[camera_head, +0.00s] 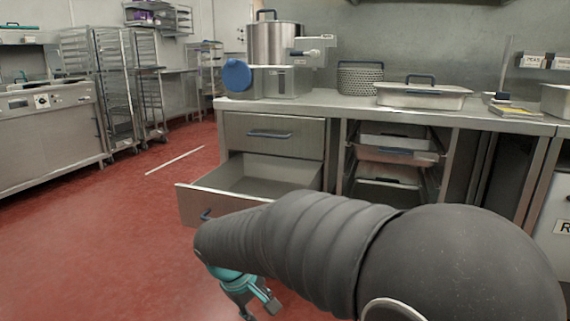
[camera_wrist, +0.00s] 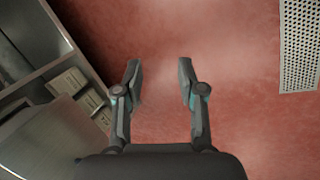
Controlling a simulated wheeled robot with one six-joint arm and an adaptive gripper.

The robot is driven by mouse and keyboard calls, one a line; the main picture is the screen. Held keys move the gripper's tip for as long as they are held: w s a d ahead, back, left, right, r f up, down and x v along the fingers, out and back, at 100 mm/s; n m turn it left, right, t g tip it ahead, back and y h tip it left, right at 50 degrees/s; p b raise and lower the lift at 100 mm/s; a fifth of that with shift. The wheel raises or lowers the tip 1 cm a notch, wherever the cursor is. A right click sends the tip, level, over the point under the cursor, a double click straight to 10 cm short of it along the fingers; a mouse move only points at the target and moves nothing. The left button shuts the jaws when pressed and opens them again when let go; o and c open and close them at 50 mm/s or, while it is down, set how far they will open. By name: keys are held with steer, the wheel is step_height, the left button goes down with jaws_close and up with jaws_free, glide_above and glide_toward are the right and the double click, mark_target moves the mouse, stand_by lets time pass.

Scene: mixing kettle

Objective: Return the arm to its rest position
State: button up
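My gripper (camera_head: 252,302) hangs low over the red floor, below my dark arm, in front of the open drawer in the head view. In the wrist view my gripper (camera_wrist: 160,80) is open, with its two fingers apart and only red floor between them. It holds nothing. Much of the gripper is cut off or hidden by my arm in the head view.
The lower drawer (camera_head: 190,205) stands pulled out and looks empty. A steel pot (camera_head: 274,45) sits on a mixing unit on the counter (camera_head: 330,103). A perforated basket (camera_head: 358,80) and a lidded pan (camera_head: 425,98) stand beside it. Red floor is free at left.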

steer(key=s+d+r+m+t+y+p, duration=0.1)
steer(key=s+d+r+m+p, duration=0.2)
steer(key=s+d+r, duration=0.4)
steer(key=s+d+r+m+t+y+p, duration=0.2)
steer(key=s+d+r+m, duration=0.4)
steer(key=s+d, duration=0.4)
steer(key=d+r, duration=0.1)
steer(key=d, duration=0.3)
steer(key=shift+s+d+p, duration=0.15)
steer(key=shift+s+p, duration=0.2)
steer(key=shift+p, duration=0.05)
